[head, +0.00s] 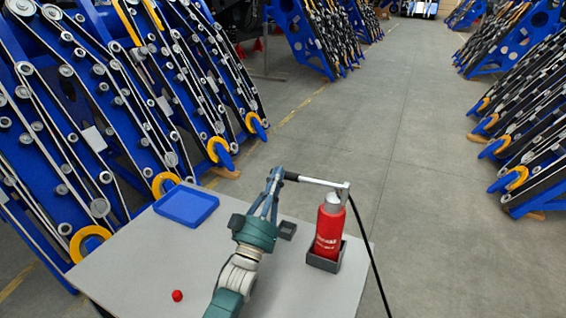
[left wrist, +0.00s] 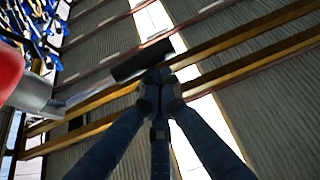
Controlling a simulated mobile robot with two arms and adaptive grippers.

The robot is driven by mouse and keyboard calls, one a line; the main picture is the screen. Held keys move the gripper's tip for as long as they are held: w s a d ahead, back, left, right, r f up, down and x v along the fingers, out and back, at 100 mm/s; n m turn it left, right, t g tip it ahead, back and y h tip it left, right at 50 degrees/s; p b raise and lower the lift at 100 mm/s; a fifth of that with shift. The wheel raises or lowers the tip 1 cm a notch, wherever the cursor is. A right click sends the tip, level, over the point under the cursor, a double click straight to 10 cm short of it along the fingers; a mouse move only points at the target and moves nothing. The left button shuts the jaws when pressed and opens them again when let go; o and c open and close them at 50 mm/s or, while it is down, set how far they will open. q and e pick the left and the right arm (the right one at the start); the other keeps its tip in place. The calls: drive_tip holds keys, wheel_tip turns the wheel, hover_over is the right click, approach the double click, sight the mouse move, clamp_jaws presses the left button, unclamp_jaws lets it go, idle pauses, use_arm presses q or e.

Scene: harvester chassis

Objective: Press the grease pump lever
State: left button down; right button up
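The red grease pump (head: 328,232) stands upright in a dark square holder on the table. Its metal lever (head: 318,182) reaches left from the pump head and ends in a black grip (head: 291,176). My left gripper (head: 277,172) points upward at the free end of this grip. In the left wrist view, the fingertips (left wrist: 158,78) are together, just below the end of the black grip (left wrist: 142,60); I cannot tell whether they touch it. The red pump body (left wrist: 10,70) shows blurred at the left edge there. My right gripper is not in view.
A black hose (head: 368,240) hangs from the pump head past the table's right edge. Blue harvester chassis (head: 100,110) stand behind on the left.

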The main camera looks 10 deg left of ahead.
use_arm(q)
drive_tip(key=shift+d+f+n+y+b, duration=0.1)
drive_tip(key=shift+f+n+y+b, duration=0.4)
drive_tip(key=shift+f+n+y, duration=0.6)
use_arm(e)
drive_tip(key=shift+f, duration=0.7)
use_arm(q)
drive_tip(key=shift+f, duration=0.2)
